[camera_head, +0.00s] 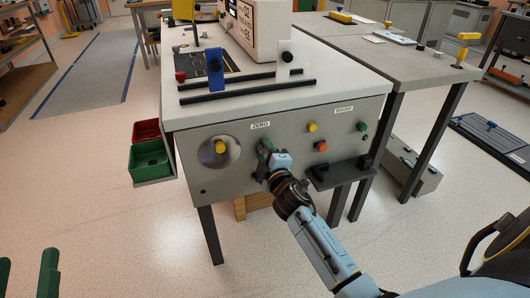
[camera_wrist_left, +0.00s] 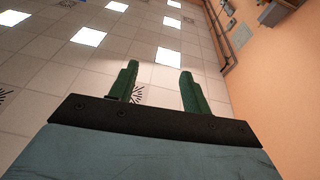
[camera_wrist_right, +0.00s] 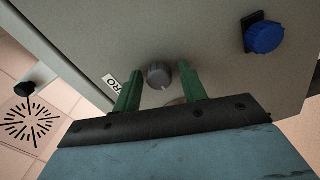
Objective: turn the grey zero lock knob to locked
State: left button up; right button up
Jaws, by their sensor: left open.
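The grey zero lock knob (camera_wrist_right: 158,75) sits on the grey panel in the right wrist view, with a pale mark on its rim. My right gripper (camera_wrist_right: 159,74) is open, one green finger on each side of the knob, with visible gaps; I cannot tell how deep the fingers reach. In the head view my right gripper (camera_head: 263,158) is at the front panel below the ZERO label (camera_head: 260,125) and hides the knob. My left gripper (camera_head: 27,268) is open and empty at the lower left, far from the panel; its fingers show in the left wrist view (camera_wrist_left: 158,88).
A yellow knob (camera_head: 220,147) on a round plate is left of my right gripper. Orange (camera_head: 321,146) and yellow (camera_head: 312,127) buttons and a black shelf (camera_head: 340,174) are to its right. A blue knob (camera_wrist_right: 264,37) shows in the right wrist view. A green bin (camera_head: 149,160) hangs at the bench's left.

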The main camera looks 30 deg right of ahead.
jog(key=shift+o, duration=0.3)
jog(key=shift+s, duration=0.15)
jog(key=p+v, duration=0.1)
jog(key=v, duration=0.3)
jog(key=shift+s+a+p, duration=0.1)
jog(key=shift+s+p, duration=0.15)
jog(key=shift+p, duration=0.05)
pick_arm(q)
notch_tip(320, 180, down, 12)
jog(key=s+a+g+y+p, duration=0.1)
jog(key=a+g+y, duration=0.1)
jog(key=g, duration=0.6)
jog(key=shift+s+a+r+y, duration=0.2)
jog(key=shift+a+y, duration=0.1)
jog(key=shift+y, duration=0.2)
pick_arm(e)
send_near(264, 151)
jog(key=shift+v, duration=2)
